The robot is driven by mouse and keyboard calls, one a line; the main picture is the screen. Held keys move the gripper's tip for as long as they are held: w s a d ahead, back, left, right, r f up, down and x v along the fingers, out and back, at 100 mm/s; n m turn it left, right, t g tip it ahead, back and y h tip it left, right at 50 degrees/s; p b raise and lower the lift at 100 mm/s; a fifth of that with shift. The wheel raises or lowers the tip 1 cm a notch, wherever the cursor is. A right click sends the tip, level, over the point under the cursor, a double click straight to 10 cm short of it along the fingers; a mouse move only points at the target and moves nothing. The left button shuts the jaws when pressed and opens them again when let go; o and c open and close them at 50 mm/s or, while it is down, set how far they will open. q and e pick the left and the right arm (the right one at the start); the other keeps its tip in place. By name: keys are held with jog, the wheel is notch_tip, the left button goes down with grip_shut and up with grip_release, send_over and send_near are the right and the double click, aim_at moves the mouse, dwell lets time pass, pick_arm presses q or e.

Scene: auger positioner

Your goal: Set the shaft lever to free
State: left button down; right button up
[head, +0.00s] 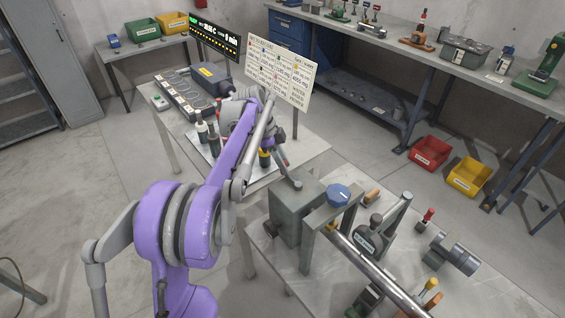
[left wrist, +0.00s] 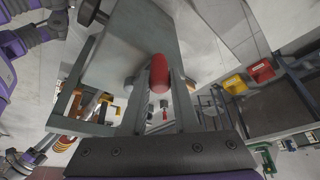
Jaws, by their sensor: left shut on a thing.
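The shaft lever ends in a red knob (left wrist: 160,72), which sits between the fingertips of my left gripper (left wrist: 158,78) in the left wrist view. A small red part shows there, and a grey rod runs down to a round end on the housing. The arm partly hides this area. The lever's position markings cannot be read. My right gripper is not in view.
A blue knob (head: 339,196) sits right of the housing. A long metal shaft (head: 375,270) runs toward the lower right across a bench with several tools. A white sign board (head: 280,72) and a dark display (head: 214,38) stand behind. Red (head: 431,153) and yellow (head: 469,176) bins are on the floor.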

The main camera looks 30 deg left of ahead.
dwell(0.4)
pick_arm(q)
jog(key=c, duration=0.7)
grip_release()
jog(key=shift+w, duration=0.1)
jog(key=shift+o, duration=0.2)
jog(key=v, duration=1)
jog(key=shift+r+p, duration=0.35)
jog(key=shift+r, duration=0.05)
